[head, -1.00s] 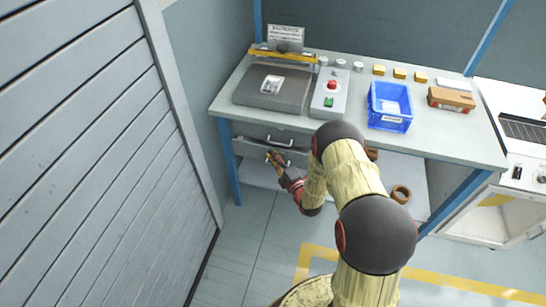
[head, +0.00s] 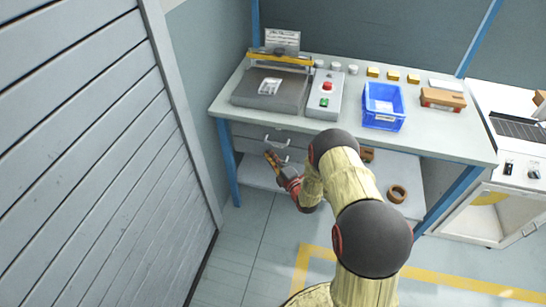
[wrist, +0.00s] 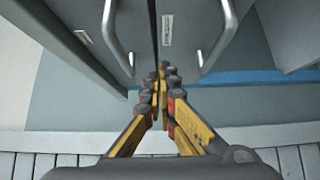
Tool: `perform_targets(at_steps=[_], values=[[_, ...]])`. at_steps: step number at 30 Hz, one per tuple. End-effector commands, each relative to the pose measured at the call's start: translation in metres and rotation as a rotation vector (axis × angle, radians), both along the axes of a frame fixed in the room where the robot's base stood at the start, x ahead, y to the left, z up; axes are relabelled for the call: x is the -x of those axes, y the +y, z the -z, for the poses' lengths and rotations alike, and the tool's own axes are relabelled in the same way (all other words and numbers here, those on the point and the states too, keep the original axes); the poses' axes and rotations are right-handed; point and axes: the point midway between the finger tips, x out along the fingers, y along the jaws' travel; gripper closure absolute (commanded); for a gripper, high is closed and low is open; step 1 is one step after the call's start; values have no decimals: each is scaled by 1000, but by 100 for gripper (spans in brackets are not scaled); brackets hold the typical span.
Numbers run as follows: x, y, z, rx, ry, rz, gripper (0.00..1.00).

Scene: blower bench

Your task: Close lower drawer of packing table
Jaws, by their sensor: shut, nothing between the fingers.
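The packing table (head: 430,145) has two grey drawers under its left end. The upper drawer (head: 250,131) looks shut, with a bar handle. The lower drawer (head: 246,146) sits just below; its front looks about flush with the upper one, and part of it is hidden behind my gripper. My gripper (head: 271,156) is shut and empty in front of the lower drawer, beside its handle (head: 280,158). In the wrist view my shut fingers (wrist: 163,72) point at the drawer fronts, between two bar handles (wrist: 118,42). I cannot tell whether the fingertips touch a front.
A slatted grey wall (head: 90,150) stands close on the left. A blue table leg (head: 229,165) is left of the drawers. A lower shelf (head: 412,175) holds a brown tape roll (head: 397,194). A blue bin (head: 384,105) stands on top. The floor in front is clear.

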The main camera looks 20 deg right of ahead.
Motion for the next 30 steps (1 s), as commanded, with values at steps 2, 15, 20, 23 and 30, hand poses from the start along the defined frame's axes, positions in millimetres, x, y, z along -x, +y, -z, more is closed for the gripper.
perform_targets(at_steps=[2, 15, 20, 23, 30], values=[[0, 1, 1, -1, 2, 0, 100], [69, -10, -1, -3, 3, 1, 100], [88, -12, -1, -1, 1, 0, 100], [95, -13, 0, -1, 2, -1, 100], [98, -13, 1, -4, 2, -1, 100]])
